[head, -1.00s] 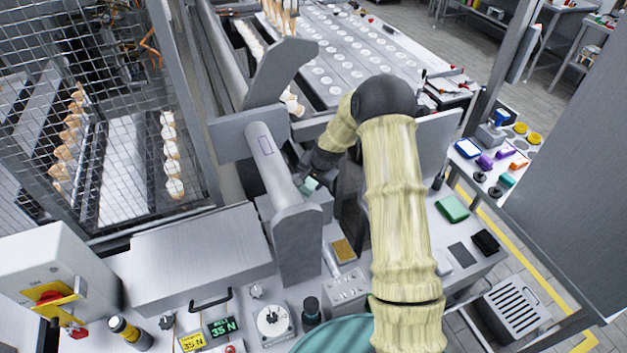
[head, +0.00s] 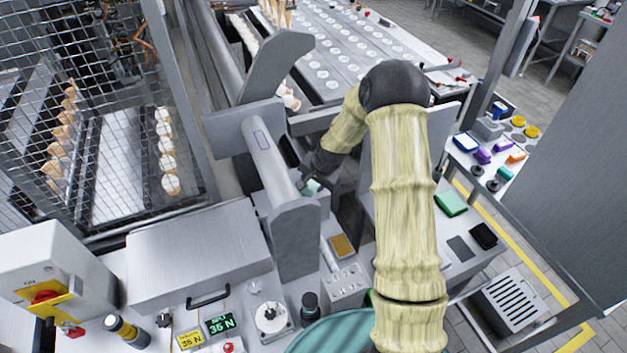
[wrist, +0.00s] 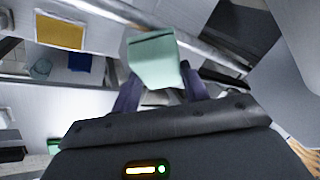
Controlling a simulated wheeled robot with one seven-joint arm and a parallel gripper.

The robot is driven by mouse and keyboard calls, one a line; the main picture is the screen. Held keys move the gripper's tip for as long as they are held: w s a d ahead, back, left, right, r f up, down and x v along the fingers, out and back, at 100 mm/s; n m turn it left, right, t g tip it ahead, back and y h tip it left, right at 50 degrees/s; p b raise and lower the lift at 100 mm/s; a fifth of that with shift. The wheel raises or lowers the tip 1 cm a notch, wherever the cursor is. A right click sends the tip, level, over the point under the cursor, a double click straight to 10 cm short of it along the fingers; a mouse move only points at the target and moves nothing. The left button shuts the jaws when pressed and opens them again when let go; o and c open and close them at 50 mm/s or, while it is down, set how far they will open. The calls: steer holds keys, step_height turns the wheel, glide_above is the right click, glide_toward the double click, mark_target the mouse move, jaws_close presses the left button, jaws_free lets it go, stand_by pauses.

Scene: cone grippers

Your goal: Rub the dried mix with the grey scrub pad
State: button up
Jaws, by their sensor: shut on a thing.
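My gripper (wrist: 158,88) is shut on a pale green block (wrist: 154,58), held between its two dark fingers. In the head view the block (head: 313,187) is small, beside the right side of the grey cylinder (head: 267,160); I cannot tell whether it touches. No grey face of the block shows, so I cannot tell if it is the scrub pad. A dark grey flat square (head: 461,248) lies on the right bench.
A grey upright plate (head: 297,240) stands at the cylinder's near end. An amber square (head: 342,246) lies right of it. A green pad (head: 450,203) and a black block (head: 484,235) are on the right bench. A mesh guard (head: 80,120) stands at the left.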

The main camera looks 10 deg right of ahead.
steer(key=shift+s+f+b, duration=0.1)
steer(key=shift+s+b, duration=0.25)
steer(key=shift+s, duration=1.6)
steer(key=shift+d, duration=0.1)
